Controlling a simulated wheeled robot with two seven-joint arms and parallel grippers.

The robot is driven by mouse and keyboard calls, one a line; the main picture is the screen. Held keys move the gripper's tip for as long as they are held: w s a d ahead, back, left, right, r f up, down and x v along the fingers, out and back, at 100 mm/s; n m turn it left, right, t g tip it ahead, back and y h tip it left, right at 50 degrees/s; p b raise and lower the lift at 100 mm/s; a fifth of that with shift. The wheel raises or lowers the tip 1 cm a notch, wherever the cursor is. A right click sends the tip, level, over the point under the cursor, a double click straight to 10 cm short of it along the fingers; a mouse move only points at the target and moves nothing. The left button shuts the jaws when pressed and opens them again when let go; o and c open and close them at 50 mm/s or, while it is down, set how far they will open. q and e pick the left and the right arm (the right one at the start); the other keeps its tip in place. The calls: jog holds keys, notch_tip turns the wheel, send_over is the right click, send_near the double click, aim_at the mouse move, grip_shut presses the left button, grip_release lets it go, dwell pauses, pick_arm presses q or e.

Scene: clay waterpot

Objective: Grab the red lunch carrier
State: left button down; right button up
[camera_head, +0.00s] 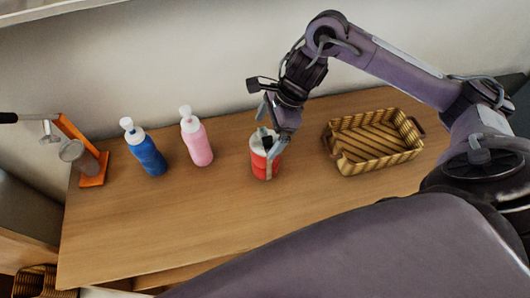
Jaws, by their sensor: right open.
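The red lunch carrier (261,168) stands upright on the wooden table, near the middle. It is a red cylinder with a pale lid and a grey strip down its side. My right gripper (268,148) is open and directly over its top, with the fingers at the lid. The fingers hide part of the lid, and I cannot tell whether they touch it. My left gripper is not in the picture.
A pink bottle (197,145) and a blue bottle (147,154) stand left of the carrier. An orange stand (94,170) is at the table's left end. A woven basket (375,156) sits to the right. The table's front (180,225) is clear.

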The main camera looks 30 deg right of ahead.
jog(key=p+x, duration=0.1)
jog(key=x, duration=0.2)
jog(key=shift+w+a, duration=0.1)
jog(key=shift+a, duration=0.05)
jog(key=shift+c, duration=0.2)
jog(key=c, duration=0.5)
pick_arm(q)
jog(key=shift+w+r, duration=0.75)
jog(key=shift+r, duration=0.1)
pick_arm(e)
jog(key=c, duration=1.4)
